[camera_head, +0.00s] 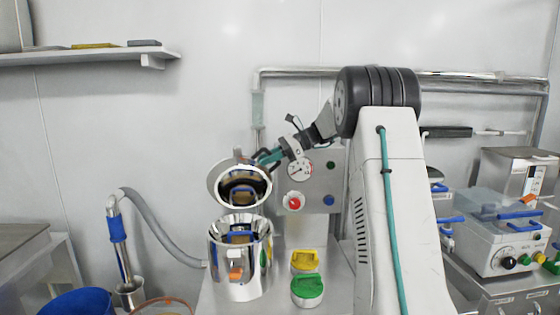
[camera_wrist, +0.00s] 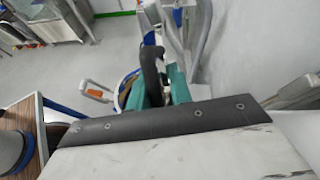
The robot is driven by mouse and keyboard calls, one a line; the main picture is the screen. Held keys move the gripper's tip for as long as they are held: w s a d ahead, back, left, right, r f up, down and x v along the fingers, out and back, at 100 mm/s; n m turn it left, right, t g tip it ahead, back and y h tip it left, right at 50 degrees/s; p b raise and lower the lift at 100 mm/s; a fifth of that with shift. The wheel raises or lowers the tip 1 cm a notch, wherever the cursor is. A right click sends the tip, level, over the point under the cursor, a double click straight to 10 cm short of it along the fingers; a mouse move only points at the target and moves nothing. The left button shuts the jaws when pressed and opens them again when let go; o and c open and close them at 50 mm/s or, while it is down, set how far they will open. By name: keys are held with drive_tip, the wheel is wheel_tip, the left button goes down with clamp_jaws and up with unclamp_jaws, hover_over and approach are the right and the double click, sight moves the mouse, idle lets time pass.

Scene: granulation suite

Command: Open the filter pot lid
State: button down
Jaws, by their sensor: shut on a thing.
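The filter pot (camera_head: 240,270) is a shiny steel cylinder with an orange latch on its front. Its round steel lid (camera_head: 240,186) is swung up and tilted above the open mouth, its mirror-like inner side facing the head camera. My gripper (camera_head: 262,160), with teal fingers, is at the lid's upper right edge, shut on the lid's dark handle. In the wrist view the teal fingers (camera_wrist: 164,88) close around a black curved handle (camera_wrist: 152,72). The lid's outer face is mostly hidden in both views.
A control panel with a gauge (camera_head: 300,168) and red knob (camera_head: 294,201) stands close behind my gripper. Yellow (camera_head: 304,261) and green (camera_head: 307,290) lidded jars stand right of the pot. A grey hose (camera_head: 165,232) runs at the left. A wall shelf (camera_head: 90,55) is at upper left.

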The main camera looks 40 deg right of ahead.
drive_tip(key=shift+a+f, duration=0.1)
drive_tip(key=shift+f, duration=0.1)
drive_tip(key=c, duration=1.5)
unclamp_jaws()
drive_tip(key=shift+w+a, duration=0.1)
drive_tip(key=shift+o, duration=0.2)
drive_tip(key=v, duration=0.8)
drive_tip(key=shift+r, duration=0.1)
